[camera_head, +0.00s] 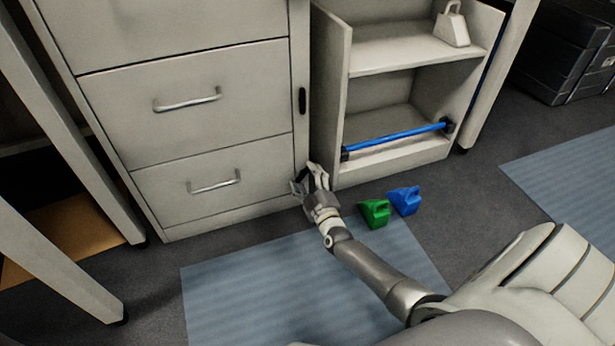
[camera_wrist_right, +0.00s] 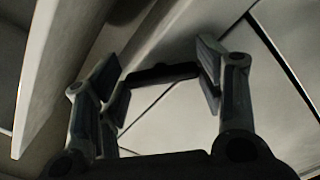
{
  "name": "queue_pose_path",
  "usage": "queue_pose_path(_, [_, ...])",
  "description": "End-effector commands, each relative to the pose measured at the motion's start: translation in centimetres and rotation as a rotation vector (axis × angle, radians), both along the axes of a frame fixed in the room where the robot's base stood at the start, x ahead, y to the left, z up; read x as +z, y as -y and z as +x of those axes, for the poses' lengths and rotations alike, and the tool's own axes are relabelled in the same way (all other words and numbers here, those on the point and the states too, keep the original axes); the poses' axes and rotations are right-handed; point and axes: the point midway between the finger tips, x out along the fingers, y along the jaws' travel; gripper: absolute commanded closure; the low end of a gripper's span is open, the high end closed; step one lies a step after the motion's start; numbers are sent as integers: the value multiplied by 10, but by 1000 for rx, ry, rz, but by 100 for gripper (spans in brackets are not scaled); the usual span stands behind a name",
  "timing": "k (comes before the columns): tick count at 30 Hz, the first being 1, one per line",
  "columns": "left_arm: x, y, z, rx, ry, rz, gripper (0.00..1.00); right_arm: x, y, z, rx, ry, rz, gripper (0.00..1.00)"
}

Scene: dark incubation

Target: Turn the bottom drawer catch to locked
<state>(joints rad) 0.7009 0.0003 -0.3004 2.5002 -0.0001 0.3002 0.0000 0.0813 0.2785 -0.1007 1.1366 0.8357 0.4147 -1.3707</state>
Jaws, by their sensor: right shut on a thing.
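The light grey drawer cabinet (camera_head: 270,115) stands at the left with its drawers closed. The bottom drawer (camera_head: 175,195) has a metal bar handle (camera_head: 214,183). My right gripper (camera_head: 309,176) is at the cabinet's right-hand strip, low down beside this drawer. In the right wrist view my gripper (camera_wrist_right: 158,75) has its fingers around a dark bar-shaped catch (camera_wrist_right: 160,73), one finger at each end. In the head view the gripper hides this catch. A similar black catch (camera_head: 302,100) sits upright higher on the strip. My left gripper is out of view.
An open shelf unit (camera_head: 343,100) with a blue bar (camera_head: 395,137) across it stands right of the cabinet. Green (camera_head: 375,213) and blue (camera_head: 404,200) objects lie on the floor beside my right arm. A grey-blue mat (camera_head: 240,300) covers the floor in front. Table legs stand at left.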

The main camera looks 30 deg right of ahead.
Motion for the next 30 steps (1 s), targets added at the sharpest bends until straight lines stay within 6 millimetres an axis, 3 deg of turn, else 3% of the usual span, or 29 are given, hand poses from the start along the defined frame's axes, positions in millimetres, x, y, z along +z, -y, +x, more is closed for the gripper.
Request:
queue_pose_path(18, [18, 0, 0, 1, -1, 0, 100, -2, -4, 0, 0, 131, 557, 62])
queue_pose_path(30, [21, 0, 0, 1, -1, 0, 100, -3, -5, 1, 0, 190, 800, 62])
